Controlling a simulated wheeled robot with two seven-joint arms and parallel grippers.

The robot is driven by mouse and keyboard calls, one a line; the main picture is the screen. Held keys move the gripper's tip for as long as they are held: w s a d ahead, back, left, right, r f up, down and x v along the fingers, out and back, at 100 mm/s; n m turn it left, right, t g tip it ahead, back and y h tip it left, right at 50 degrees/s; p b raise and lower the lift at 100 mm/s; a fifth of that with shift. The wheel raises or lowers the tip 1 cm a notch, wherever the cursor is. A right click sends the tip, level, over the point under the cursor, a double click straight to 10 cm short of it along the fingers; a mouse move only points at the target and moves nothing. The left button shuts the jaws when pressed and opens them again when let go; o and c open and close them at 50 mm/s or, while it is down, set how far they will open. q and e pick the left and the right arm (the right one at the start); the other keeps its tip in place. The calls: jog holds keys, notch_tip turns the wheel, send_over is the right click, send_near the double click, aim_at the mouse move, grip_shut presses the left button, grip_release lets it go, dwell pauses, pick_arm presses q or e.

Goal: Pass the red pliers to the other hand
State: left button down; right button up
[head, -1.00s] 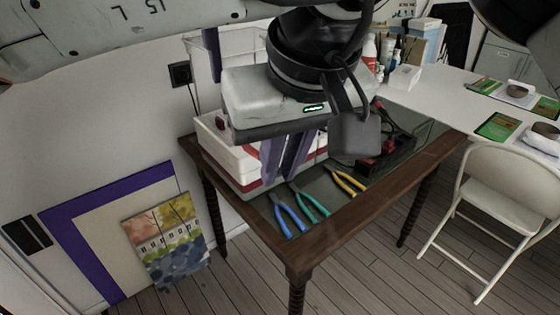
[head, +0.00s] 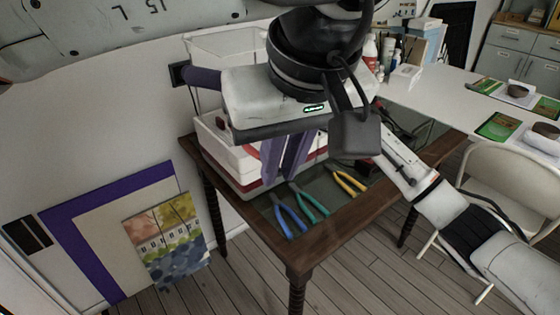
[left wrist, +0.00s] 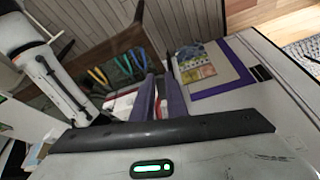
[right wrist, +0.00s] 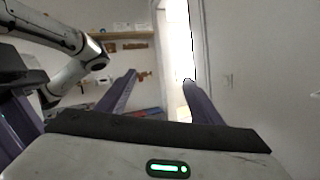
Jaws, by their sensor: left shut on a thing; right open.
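My left gripper (head: 287,157) hangs above the table, purple fingers pointing down and close together. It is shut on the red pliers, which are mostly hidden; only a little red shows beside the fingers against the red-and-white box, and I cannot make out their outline. The left gripper's fingers also show in the left wrist view (left wrist: 160,98). My right gripper is largely hidden behind the left one in the head view, with a purple finger (head: 203,77) showing at the left. In the right wrist view my right gripper (right wrist: 160,82) is open and empty, fingers wide apart.
Blue (head: 290,215), teal (head: 311,201) and yellow pliers (head: 348,182) lie on the dark wooden table (head: 330,232). A white box with red trim (head: 213,143) stands at its back left. A white chair (head: 505,165) is at the right, beside my right arm.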

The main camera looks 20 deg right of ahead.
jog(key=w+d+f+m+t, duration=0.3)
jog(key=d+f+m+t, duration=0.2)
jog(key=d+m+t, duration=0.3)
jog(key=w+d+f+m+t+h, duration=0.1)
jog(key=w+f+m+t+h, duration=0.1)
jog(key=f+m+t+h, duration=0.45)
jog(key=w+d+f+m+t+h, duration=0.1)
jog(key=w+f+m+t+h, duration=0.15)
jog(key=f+m, duration=0.7)
jog(key=s+a+f+m+g+h, duration=0.1)
jog(key=s+a+f+m+h, duration=0.2)
jog(key=s+f+m, duration=0.7)
jog(key=s+a+f+m+g+h, duration=0.2)
jog(key=s+a+f+m+h, duration=0.15)
jog(key=s+f+m, duration=0.6)
jog(key=s+d+f+m+g+h, duration=0.3)
jog(key=s+d+f+m+g, duration=0.2)
jog(key=s+d+f, duration=0.4)
jog(key=s+f, duration=0.4)
jog(key=shift+d+f+h, duration=0.2)
jog(key=shift+f+h, duration=0.15)
